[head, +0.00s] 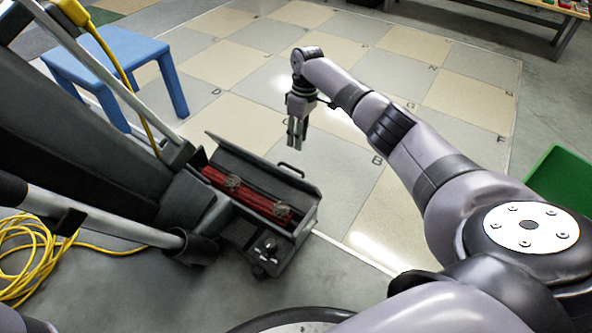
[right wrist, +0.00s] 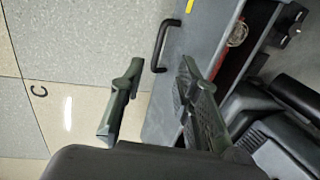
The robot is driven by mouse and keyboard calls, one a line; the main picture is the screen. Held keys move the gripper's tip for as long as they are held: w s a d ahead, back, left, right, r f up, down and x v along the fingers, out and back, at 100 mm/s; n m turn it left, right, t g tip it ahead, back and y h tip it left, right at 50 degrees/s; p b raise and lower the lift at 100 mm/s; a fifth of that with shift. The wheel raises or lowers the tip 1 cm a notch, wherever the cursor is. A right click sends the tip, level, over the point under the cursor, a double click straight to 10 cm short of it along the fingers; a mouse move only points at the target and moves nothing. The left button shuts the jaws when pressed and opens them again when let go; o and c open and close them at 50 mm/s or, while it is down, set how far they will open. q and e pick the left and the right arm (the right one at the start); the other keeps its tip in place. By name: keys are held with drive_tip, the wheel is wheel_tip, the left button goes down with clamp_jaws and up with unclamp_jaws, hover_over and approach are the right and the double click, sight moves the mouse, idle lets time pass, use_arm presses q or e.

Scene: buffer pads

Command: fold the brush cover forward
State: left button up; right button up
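The brush cover (head: 262,162) is a dark grey panel standing raised along the far side of the floor machine's brush housing (head: 268,264). Its black handle (head: 291,170) sticks out on the far side. Red brushes (head: 250,200) lie exposed in front of the cover. My right gripper (head: 296,144) points down beyond the cover, near the handle. In the right wrist view the right gripper (right wrist: 160,66) is open, with the handle (right wrist: 164,45) seen past the fingertips; I cannot tell whether they touch. Nothing is held. My left gripper is not in view.
A blue stool (head: 125,55) stands at the upper left. A yellow cable (head: 30,255) lies coiled at the left. A green bin (head: 562,178) is at the right edge, and a bench (head: 515,12) is at the back. The checkered floor beyond the cover is clear.

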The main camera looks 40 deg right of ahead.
drive_tip(key=f+b, duration=0.2)
drive_tip(key=f, duration=0.1)
drive_tip(key=a+f+b, duration=0.1)
drive_tip(key=f+b, duration=0.1)
drive_tip(key=f, duration=0.1)
drive_tip(key=f+b, duration=0.2)
drive_tip(key=f, duration=0.2)
drive_tip(key=shift+s+a+f, duration=0.1)
drive_tip(key=shift+s+a, duration=0.15)
drive_tip(key=shift+s, duration=0.1)
drive_tip(key=shift+c, duration=0.6)
clamp_jaws()
